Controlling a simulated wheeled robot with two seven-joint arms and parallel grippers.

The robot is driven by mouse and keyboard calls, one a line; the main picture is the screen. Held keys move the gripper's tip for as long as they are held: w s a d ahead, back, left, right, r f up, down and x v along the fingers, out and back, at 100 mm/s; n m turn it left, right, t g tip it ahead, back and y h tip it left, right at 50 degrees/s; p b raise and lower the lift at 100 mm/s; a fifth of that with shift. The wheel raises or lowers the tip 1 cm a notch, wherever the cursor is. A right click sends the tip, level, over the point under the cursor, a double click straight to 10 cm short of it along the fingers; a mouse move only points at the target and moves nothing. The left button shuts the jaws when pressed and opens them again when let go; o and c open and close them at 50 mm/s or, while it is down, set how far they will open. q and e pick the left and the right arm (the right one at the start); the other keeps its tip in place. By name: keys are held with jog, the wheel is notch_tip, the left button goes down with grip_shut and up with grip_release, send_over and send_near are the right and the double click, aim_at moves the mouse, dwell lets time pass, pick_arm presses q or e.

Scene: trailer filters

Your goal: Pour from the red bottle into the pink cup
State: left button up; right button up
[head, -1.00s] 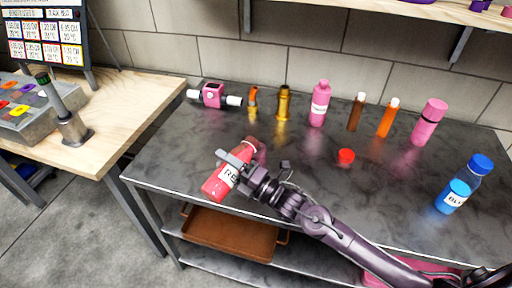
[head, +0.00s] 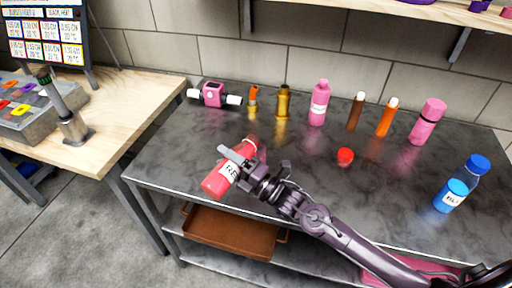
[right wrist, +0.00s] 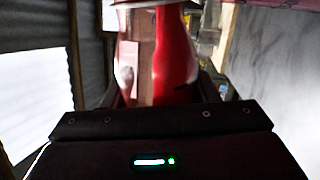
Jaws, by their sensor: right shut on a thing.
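The red bottle (head: 216,183) has a white label and is in my right gripper (head: 242,164) over the left part of the grey table (head: 310,185). My right gripper is shut around its middle. The bottle is strongly tilted, its base toward the lower left and its open neck toward the upper right. In the right wrist view, the red bottle (right wrist: 175,60) stands between the fingers. A red cap (head: 345,155) lies loose on the table. I cannot clearly make out a pink cup; the area by the bottle's neck is partly hidden. My left gripper is not in view.
A blue bottle (head: 450,196) stands right. A brown tray (head: 228,232) is below.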

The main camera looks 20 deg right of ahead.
jog(key=shift+w+d+r+m+t+h+p, duration=0.1)
jog(key=shift+r+m+t+h+p, duration=0.2)
jog(key=shift+r+m+p, duration=0.4)
dwell(2.1)
jog(key=shift+f, duration=0.15)
